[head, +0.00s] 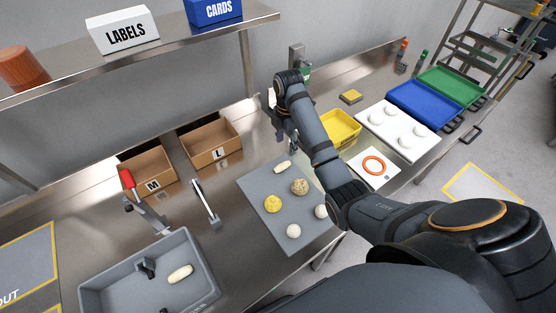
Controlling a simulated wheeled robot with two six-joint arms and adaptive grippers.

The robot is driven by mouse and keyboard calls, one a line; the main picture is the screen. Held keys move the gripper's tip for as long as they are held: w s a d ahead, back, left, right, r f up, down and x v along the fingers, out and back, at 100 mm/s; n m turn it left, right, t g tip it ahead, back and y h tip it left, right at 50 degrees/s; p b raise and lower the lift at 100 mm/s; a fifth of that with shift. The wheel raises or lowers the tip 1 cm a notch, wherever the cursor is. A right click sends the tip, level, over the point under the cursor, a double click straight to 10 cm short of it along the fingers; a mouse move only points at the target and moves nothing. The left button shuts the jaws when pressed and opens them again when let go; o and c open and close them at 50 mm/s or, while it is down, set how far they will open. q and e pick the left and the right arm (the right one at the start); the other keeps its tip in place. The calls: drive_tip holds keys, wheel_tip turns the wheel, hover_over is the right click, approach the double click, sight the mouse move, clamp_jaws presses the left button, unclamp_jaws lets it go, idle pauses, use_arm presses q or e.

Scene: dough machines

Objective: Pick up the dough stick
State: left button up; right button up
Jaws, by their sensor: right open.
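A pale dough stick (283,167) lies on the grey mat (262,188) on the steel bench. A second pale dough stick (180,273) lies in the grey tray (205,283) at the lower left. My right gripper (284,135) is open, above the bench behind the mat, a little beyond the stick on the mat and apart from it. My own right arm partly hides it. My left gripper does not show.
Several round dough pieces (272,203) share the mat. Cardboard boxes M (150,171) and L (213,146) stand behind at left. A yellow bin (341,129), white board (398,131) and blue tray (424,105) are at right. A shelf (170,47) overhangs the back.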

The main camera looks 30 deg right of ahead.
sight(286, 162)
drive_tip(key=shift+s+f+b, duration=0.7)
drive_tip(key=shift+f+b, duration=0.25)
drive_tip(key=shift+b, duration=0.2)
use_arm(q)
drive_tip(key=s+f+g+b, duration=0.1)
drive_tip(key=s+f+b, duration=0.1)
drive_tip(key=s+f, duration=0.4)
use_arm(e)
drive_tip(key=shift+w+f, duration=0.15)
drive_tip(key=shift+f, duration=0.8)
drive_tip(key=shift+w+f, duration=0.25)
drive_tip(key=shift+f, duration=0.45)
drive_tip(key=shift+w+f, duration=0.1)
drive_tip(key=shift+f, duration=0.4)
wheel_tip(286, 162, down, 4)
drive_tip(key=shift+r+p, duration=0.15)
drive_tip(key=shift+p, duration=0.45)
drive_tip(key=shift+w+f, duration=0.1)
drive_tip(key=shift+f, duration=0.1)
clamp_jaws()
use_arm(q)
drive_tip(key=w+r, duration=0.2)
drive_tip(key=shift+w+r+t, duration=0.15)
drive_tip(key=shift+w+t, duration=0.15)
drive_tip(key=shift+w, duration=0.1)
use_arm(e)
drive_tip(key=shift+r, duration=0.1)
